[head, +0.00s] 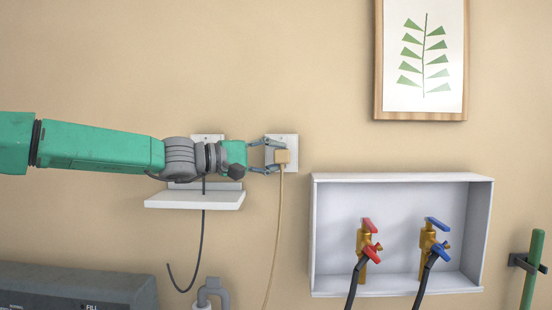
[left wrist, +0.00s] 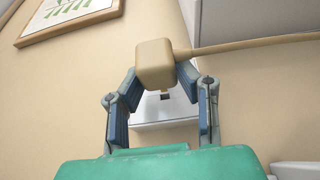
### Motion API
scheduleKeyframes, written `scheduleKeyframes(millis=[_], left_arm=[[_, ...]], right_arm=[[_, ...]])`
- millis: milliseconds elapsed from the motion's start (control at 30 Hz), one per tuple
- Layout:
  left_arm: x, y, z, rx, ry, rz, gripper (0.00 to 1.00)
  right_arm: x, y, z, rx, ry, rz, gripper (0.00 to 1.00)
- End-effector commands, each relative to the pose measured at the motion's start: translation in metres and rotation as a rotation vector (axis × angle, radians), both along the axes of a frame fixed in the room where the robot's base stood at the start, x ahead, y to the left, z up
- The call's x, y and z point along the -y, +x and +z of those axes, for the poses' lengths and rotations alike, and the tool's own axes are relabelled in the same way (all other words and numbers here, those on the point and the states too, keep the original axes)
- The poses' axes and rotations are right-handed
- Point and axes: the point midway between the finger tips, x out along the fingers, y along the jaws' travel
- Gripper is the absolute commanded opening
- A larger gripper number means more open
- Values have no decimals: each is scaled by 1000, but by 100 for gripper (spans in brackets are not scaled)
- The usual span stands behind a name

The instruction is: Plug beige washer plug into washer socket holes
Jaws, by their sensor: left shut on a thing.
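The beige washer plug (head: 282,157) is between the fingertips of my left gripper (head: 274,156), with its tan cord hanging down. It also shows in the left wrist view (left wrist: 155,64), where my left gripper (left wrist: 157,84) is shut on it from both sides. The white washer socket plate (head: 289,141) is on the wall right behind the plug. In the left wrist view the socket plate (left wrist: 165,108) shows beyond the plug, with a dark hole visible. Whether the prongs are in the holes is hidden. My right gripper is not in view.
A second outlet (head: 208,138) is behind my left arm, above a small white shelf (head: 195,199) with a dark cord hanging. A recessed white box (head: 400,187) with red and blue valves is to the right. A framed leaf picture (head: 378,60) hangs above.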

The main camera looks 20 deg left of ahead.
Motion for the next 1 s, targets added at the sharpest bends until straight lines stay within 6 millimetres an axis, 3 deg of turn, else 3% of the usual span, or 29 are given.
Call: scheduleKeyframes(millis=[1000], left_arm=[[2, 1, 2, 1, 0, 1, 0]], right_arm=[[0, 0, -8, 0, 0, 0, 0]])
